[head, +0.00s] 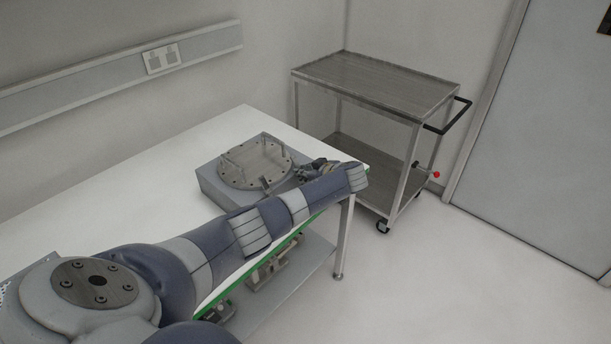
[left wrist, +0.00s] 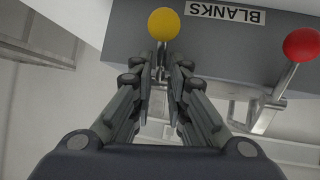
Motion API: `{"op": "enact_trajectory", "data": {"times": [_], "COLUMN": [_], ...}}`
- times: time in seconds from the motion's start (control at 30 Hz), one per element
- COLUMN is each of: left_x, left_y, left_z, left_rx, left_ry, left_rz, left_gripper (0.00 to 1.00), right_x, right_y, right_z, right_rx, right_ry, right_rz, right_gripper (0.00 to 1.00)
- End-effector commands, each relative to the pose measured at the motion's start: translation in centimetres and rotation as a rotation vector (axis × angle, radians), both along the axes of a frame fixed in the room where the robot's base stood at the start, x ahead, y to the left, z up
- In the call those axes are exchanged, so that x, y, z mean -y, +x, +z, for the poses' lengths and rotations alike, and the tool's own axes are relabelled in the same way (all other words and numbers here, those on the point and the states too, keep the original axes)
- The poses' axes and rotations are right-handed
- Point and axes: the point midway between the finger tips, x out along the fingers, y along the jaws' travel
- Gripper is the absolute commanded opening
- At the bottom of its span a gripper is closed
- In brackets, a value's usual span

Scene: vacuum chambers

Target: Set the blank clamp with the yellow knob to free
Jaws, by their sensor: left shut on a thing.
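The yellow knob (left wrist: 163,23) of the blank clamp shows at the top of the left wrist view, on a metal lever that runs down between my fingers. My left gripper (left wrist: 166,66) is shut on this lever just below the knob. The lever stands in front of a grey block (left wrist: 140,42) with a label reading BLANKS (left wrist: 225,13), upside down in this view. The clamp's lower parts are mostly hidden by my fingers. My right gripper is in neither view.
A second lever with a red knob (left wrist: 302,44) is close on the right in the wrist view. In the head view, a grey block with a round metal flange (head: 255,165) sits on the white table (head: 130,195). A metal cart (head: 380,82) stands beyond it.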

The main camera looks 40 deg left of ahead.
Motion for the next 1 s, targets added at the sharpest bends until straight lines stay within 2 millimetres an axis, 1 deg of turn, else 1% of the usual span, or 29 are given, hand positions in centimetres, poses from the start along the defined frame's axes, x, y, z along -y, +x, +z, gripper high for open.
{"op": "enact_trajectory", "data": {"times": [0.03,0.27,0.3,0.37,0.63,0.77,0.87,1.0], "left_x": [0.0,-0.1,-0.1,0.0,-0.1,0.2,0.8,2.4], "left_y": [-0.2,-0.2,-0.2,-0.2,-0.1,-0.1,-0.2,-0.8], "left_z": [-0.3,-0.3,-0.3,-0.3,-0.1,0.0,0.5,1.5], "left_rx": [-0.007,-0.007,-0.007,-0.008,-0.004,-0.003,-0.002,-0.003], "left_ry": [0.001,0.003,0.003,0.002,0.002,0.002,0.002,0.000], "left_rz": [0.001,0.001,0.001,0.001,0.000,-0.001,-0.003,-0.003], "left_gripper": [0.00,0.00,0.17,0.29,0.29,0.29,0.29,0.29], "right_x": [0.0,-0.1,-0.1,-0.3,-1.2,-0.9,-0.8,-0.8], "right_y": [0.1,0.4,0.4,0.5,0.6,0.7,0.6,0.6], "right_z": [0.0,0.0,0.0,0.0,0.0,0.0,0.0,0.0], "right_rx": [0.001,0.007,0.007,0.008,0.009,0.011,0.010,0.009], "right_ry": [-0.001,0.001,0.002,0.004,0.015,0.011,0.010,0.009], "right_rz": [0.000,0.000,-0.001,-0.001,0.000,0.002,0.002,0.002], "right_gripper": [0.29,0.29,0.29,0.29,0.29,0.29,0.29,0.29]}}
